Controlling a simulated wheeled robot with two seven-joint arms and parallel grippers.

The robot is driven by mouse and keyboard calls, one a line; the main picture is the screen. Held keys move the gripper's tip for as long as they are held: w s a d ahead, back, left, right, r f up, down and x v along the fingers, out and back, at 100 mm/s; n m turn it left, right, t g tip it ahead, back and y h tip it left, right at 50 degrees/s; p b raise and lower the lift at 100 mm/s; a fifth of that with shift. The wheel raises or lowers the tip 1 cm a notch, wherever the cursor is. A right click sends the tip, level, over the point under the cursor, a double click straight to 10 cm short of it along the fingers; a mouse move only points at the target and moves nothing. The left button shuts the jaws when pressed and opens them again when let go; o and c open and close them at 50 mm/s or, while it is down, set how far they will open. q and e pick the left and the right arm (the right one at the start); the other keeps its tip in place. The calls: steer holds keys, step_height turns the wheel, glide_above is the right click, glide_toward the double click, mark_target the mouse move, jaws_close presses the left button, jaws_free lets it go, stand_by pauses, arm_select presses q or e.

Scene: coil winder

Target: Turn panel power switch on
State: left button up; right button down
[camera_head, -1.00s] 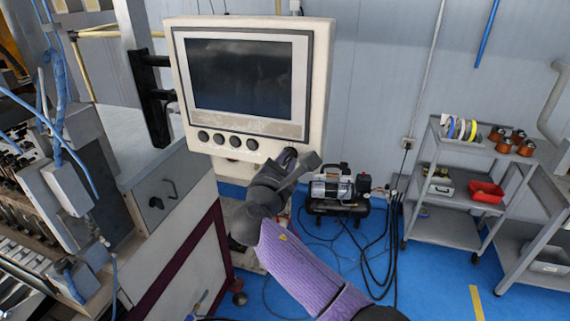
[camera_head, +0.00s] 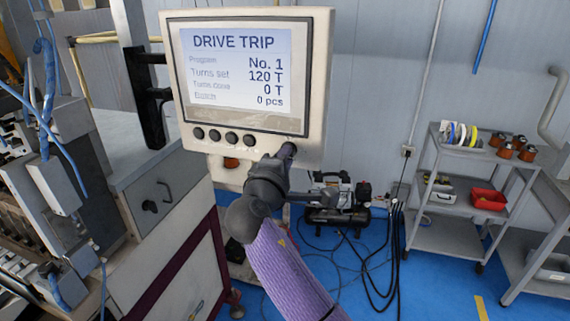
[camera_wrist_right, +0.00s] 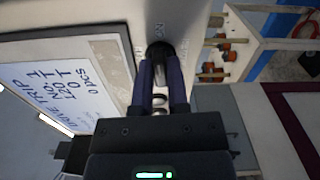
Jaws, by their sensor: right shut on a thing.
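The control panel (camera_head: 322,75) is a cream box with a lit screen (camera_head: 236,70) that reads "DRIVE TRIP", "No. 1", "120 T", "0 T" and "0 pcs". The power switch is a dark rotary knob (camera_wrist_right: 160,52) at the panel's lower right, partly hidden by my right gripper in the head view. My right gripper (camera_head: 284,158) is shut on the knob. In the wrist view its two fingers (camera_wrist_right: 161,72) stand on either side of the knob. The screen shows at the left there. My left gripper is in neither view.
Several dark buttons (camera_head: 232,138) sit in a row under the screen. A grey machine cabinet (camera_head: 165,195) stands left of my right arm. A compressor (camera_head: 338,210) with hoses lies on the blue floor behind. A grey shelf trolley (camera_head: 447,235) stands at the right.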

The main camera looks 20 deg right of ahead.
steer(key=shift+f+m, duration=0.15)
steer(key=shift+m, duration=0.35)
steer(key=shift+b, duration=0.3)
steer(key=c, duration=0.6)
jaws_free()
steer(key=v, duration=1)
